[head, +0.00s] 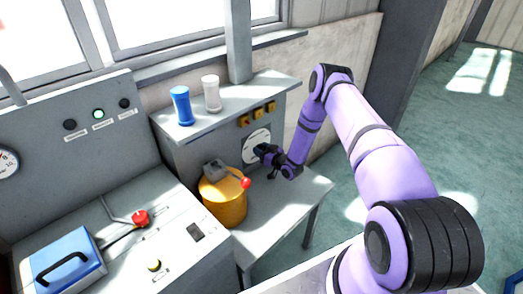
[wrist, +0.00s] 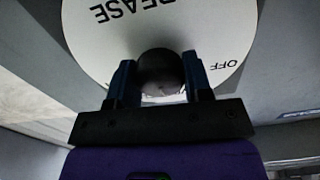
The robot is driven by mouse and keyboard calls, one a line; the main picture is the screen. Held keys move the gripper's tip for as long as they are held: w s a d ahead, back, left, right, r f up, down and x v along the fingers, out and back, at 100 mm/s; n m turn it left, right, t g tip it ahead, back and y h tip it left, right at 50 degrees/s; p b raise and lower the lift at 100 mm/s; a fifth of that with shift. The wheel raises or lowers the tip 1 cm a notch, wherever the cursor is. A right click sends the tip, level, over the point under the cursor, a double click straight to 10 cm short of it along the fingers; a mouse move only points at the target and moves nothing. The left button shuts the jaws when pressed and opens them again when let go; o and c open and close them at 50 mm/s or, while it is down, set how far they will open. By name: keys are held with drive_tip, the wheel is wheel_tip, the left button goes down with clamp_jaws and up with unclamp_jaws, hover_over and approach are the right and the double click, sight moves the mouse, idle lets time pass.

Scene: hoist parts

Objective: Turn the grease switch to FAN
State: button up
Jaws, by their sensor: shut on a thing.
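The grease switch has a round white dial plate (head: 257,140) on the front of a grey cabinet. In the wrist view the dial plate (wrist: 100,58) shows upside down, with the words "GREASE" and "OFF" readable. A dark round knob (wrist: 160,70) sits at its middle. My gripper (wrist: 160,78) has one finger on each side of the knob and is shut on it. In the head view my gripper (head: 262,150) reaches the dial from the right and covers part of it. The FAN mark is not visible, and the knob's pointing direction cannot be told.
A yellow pot (head: 224,203) with a grey box and red-knobbed lever stands just left of my gripper. A blue cup (head: 181,106) and a white cup (head: 211,94) stand on the cabinet top. Yellow switches (head: 258,113) sit above the dial. Open floor lies right.

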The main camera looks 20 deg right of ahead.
drive_tip(key=m, duration=0.3)
drive_tip(key=shift+m, duration=0.4)
drive_tip(key=m, duration=0.3)
drive_tip(key=shift+f+m, duration=0.1)
drive_tip(key=shift+m, duration=0.2)
drive_tip(key=m, duration=0.3)
drive_tip(key=shift+d+m, duration=0.1)
drive_tip(key=shift+m, duration=2.1)
drive_tip(key=o, duration=0.9)
drive_tip(key=shift+s, duration=0.1)
drive_tip(key=v, duration=1)
drive_tip(key=shift+s+d, duration=0.1)
drive_tip(key=shift+s, duration=0.2)
